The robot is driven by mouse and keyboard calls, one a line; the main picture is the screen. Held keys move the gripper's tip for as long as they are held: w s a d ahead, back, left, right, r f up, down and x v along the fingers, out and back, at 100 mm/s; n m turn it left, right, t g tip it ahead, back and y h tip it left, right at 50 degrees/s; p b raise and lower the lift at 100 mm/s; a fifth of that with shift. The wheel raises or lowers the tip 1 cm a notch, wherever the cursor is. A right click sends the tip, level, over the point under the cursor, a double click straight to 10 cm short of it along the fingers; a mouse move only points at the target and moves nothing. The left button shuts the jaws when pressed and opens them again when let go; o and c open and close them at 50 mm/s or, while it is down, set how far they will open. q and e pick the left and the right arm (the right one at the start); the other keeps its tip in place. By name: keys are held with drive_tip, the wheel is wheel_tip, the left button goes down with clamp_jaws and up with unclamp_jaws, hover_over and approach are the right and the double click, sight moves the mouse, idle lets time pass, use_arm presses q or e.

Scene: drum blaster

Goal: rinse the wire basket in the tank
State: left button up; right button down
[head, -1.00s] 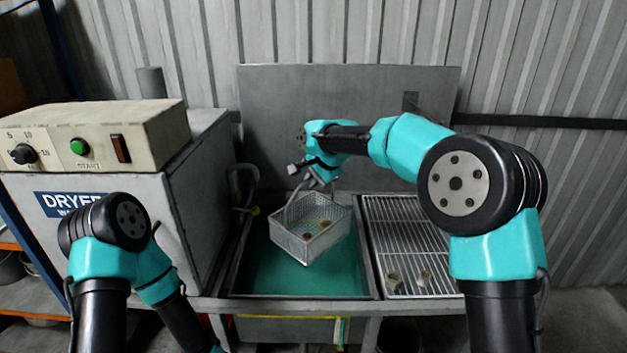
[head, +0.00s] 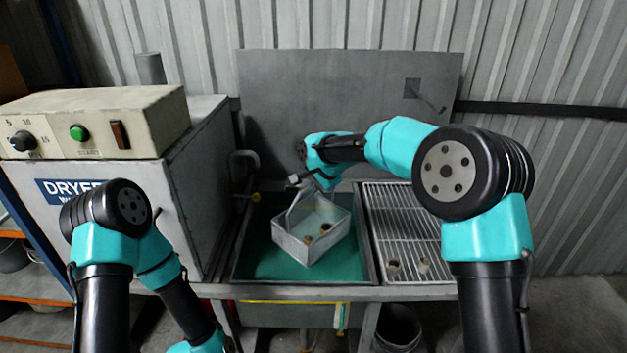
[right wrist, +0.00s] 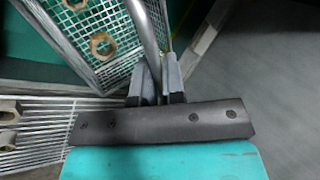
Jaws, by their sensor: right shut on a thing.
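The wire basket (head: 284,243) hangs over the tank (head: 240,277), inside the outline of its rim, with a few small ring-like parts in it. Teal liquid (head: 345,265) fills the tank; I cannot tell whether the basket's underside touches it. My right gripper (head: 308,187) is above the basket, shut on its handle. In the right wrist view, the fingers (right wrist: 158,85) close around the handle bar (right wrist: 142,30), with the mesh wall (right wrist: 120,62) beside them. My left arm is at the lower left; its gripper is outside the frame.
A wire draining rack (head: 405,225) with two small parts lies right of the tank. The dryer (head: 95,170) stands left. A grey panel (head: 340,100) rises behind. A bucket (head: 398,325) sits below on the floor.

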sight(314, 235)
drive_tip(key=shift+f, duration=11)
drive_tip(key=shift+r, duration=0.9)
drive_tip(key=shift+f, duration=0.9)
